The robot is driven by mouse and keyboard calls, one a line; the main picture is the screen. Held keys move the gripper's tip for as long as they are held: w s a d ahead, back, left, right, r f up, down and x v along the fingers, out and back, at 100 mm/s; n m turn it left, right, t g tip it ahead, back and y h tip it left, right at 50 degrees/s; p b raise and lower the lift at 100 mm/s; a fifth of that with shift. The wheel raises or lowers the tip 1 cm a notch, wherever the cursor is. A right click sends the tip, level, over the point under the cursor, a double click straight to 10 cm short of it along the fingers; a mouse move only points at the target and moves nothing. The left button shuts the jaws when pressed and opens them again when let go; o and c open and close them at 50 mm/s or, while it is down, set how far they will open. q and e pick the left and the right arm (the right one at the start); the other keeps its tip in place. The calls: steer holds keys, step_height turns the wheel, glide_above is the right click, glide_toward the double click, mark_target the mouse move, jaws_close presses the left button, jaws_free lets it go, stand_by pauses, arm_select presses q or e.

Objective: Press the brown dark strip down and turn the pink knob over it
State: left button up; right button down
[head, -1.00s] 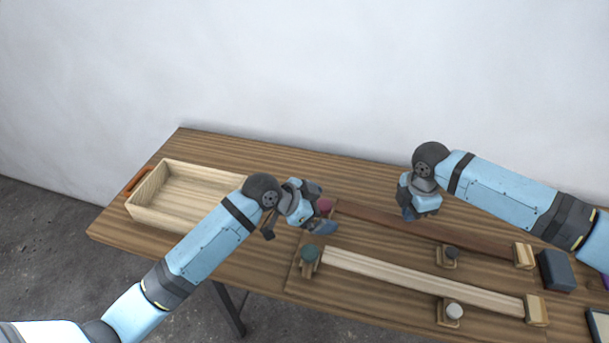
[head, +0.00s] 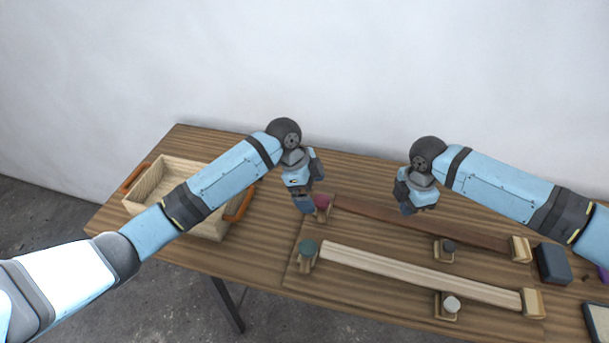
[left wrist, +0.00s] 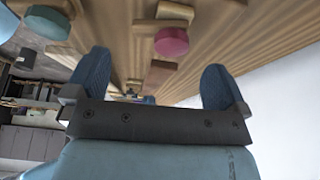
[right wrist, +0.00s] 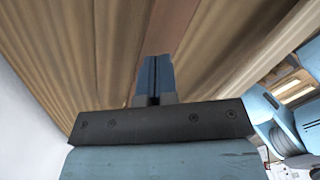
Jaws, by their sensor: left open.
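The brown dark strip (head: 455,233) lies lengthwise on the board at the back in the head view, its left end by the pink knob (head: 322,201). The pink knob sits on a small wooden block and also shows in the left wrist view (left wrist: 172,41). My left gripper (head: 303,203) is open and empty, just left of the pink knob; the knob is not between its fingers. My right gripper (head: 406,208) is shut and empty above the strip's left half. In the right wrist view its closed fingers line up with the strip (right wrist: 168,30); I cannot tell whether they touch it.
A pale strip (head: 420,275) lies in front, with a green knob (head: 308,249) at its left end. A black knob (head: 449,245) and a white knob (head: 452,303) stand beside the strips. A wooden tray (head: 150,187) is at left, a dark block (head: 553,264) at right.

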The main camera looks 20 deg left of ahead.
mark_target(319, 203)
arm_select(q)
steer(key=x, duration=0.6)
steer(key=shift+d+f, duration=0.1)
steer(key=c, duration=0.8)
steer(key=shift+c, duration=0.2)
arm_select(e)
steer(key=shift+f, duration=0.1)
steer(key=shift+f, duration=0.6)
steer(key=shift+f, duration=0.2)
